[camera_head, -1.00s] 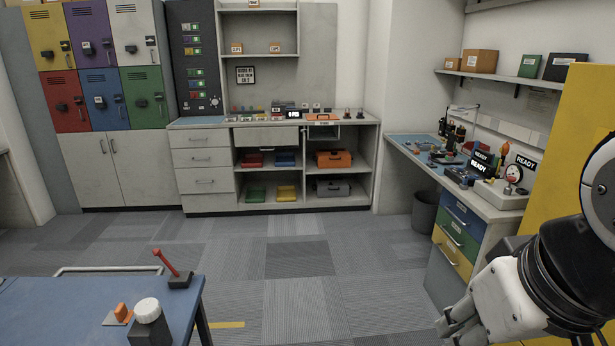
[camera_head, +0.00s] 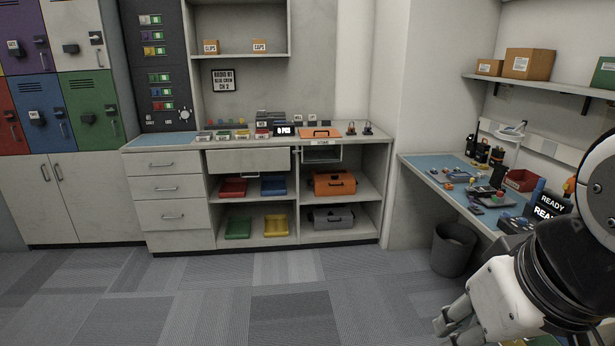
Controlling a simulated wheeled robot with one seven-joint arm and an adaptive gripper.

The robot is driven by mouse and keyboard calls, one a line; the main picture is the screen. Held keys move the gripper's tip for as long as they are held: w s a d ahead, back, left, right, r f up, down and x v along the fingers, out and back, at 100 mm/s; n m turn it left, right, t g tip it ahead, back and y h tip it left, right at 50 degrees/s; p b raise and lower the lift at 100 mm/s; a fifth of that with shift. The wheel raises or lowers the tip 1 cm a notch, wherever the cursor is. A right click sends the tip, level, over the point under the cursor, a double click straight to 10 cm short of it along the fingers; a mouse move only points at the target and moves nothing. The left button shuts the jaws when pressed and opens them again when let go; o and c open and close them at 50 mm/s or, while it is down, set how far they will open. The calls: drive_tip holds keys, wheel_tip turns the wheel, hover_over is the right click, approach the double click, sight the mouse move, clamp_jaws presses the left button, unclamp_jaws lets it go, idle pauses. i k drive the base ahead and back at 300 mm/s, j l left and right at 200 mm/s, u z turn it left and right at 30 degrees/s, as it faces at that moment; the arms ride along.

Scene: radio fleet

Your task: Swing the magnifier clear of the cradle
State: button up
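A white jointed arm with a flat pale head (camera_head: 512,131), which looks like the magnifier, stands at the back of the right-hand workbench (camera_head: 425,165). Small devices lie on the bench below and in front of it. I cannot tell which of them is the cradle, or whether the head is over it. My gripper (camera_head: 447,327) is at the lower right, well in front of the bench and far from the magnifier. It touches nothing that I can see. Its fingers are small and partly cut off, so their opening is unclear.
A grey bin (camera_head: 453,250) stands on the floor by the bench. A shelf (camera_head: 540,87) with boxes hangs above the bench. A cabinet (camera_head: 180,215) with drawers and trays stands ahead. Carpeted floor (camera_head: 290,300) in front is clear. My arm hides the bench's near end.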

sight(509, 136)
drive_tip(key=i+l+u, duration=0.1)
drive_tip(key=i+u, duration=0.15)
drive_tip(key=i, duration=1.6)
drive_tip(key=i+l+z, duration=0.1)
drive_tip(key=i+z, duration=0.25)
drive_tip(key=i, duration=0.15)
drive_tip(key=i+j+z, duration=0.1)
drive_tip(key=i+z, duration=0.25)
drive_tip(key=i, duration=0.2)
drive_tip(key=i+j+z, duration=0.2)
drive_tip(key=i+z, duration=0.2)
drive_tip(key=i+l+z, duration=0.1)
drive_tip(key=i+z, duration=0.3)
drive_tip(key=i, duration=0.8)
